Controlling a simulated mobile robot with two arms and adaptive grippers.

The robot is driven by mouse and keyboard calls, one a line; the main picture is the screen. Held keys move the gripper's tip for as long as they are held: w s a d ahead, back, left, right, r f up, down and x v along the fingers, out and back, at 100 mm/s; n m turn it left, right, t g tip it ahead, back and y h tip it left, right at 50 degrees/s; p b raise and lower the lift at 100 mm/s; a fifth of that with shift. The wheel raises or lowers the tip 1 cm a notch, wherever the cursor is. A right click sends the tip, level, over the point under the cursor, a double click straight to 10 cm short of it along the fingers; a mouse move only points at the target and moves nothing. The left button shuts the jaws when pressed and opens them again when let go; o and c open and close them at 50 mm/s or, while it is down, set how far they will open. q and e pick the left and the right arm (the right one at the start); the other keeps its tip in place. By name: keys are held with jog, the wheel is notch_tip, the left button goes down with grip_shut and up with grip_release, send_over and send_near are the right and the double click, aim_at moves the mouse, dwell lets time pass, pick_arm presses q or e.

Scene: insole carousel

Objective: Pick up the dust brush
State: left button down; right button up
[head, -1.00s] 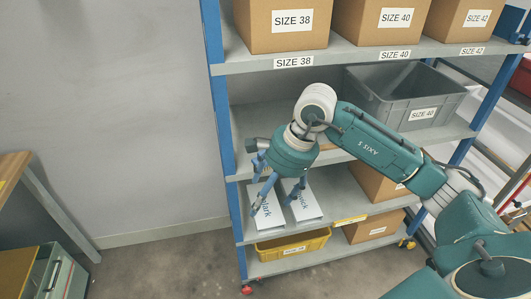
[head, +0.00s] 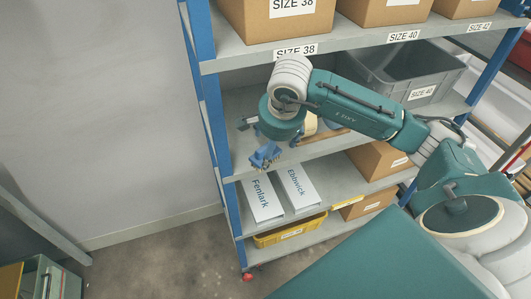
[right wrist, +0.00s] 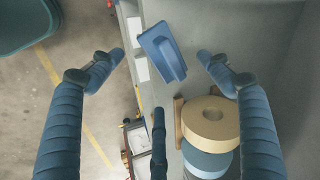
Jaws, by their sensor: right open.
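The dust brush (right wrist: 165,50) shows in the right wrist view as a blue block with a raised blue handle. It lies on the grey shelf close to its front edge, turned at a slant. My right gripper (right wrist: 160,58) is open and empty, its ribbed blue fingers spread to either side of the brush in the picture. I cannot tell how far the fingertips are from it. In the head view the right gripper (head: 265,154) is at the left end of the middle shelf; I cannot clearly separate the brush from the fingers there. My left gripper is not in view.
A tan roll (right wrist: 210,122) and a blue roll (right wrist: 207,162) sit beside the right finger. Shelf posts (head: 201,35) and the upper shelf (head: 350,35) surround the arm. A grey crate (head: 395,72) stands right. Fenlark (head: 262,197) and Ebbwick (head: 297,187) boxes lie below.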

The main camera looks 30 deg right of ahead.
jog(key=p+x, duration=0.2)
jog(key=x, duration=0.3)
jog(key=shift+a+f+p, duration=0.1)
jog(key=shift+p, duration=0.2)
jog(key=shift+w+f, duration=0.1)
jog(key=shift+f, duration=0.1)
jog(key=shift+c, duration=1.3)
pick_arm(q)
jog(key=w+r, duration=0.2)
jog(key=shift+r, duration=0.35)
pick_arm(e)
jog(key=c, duration=1)
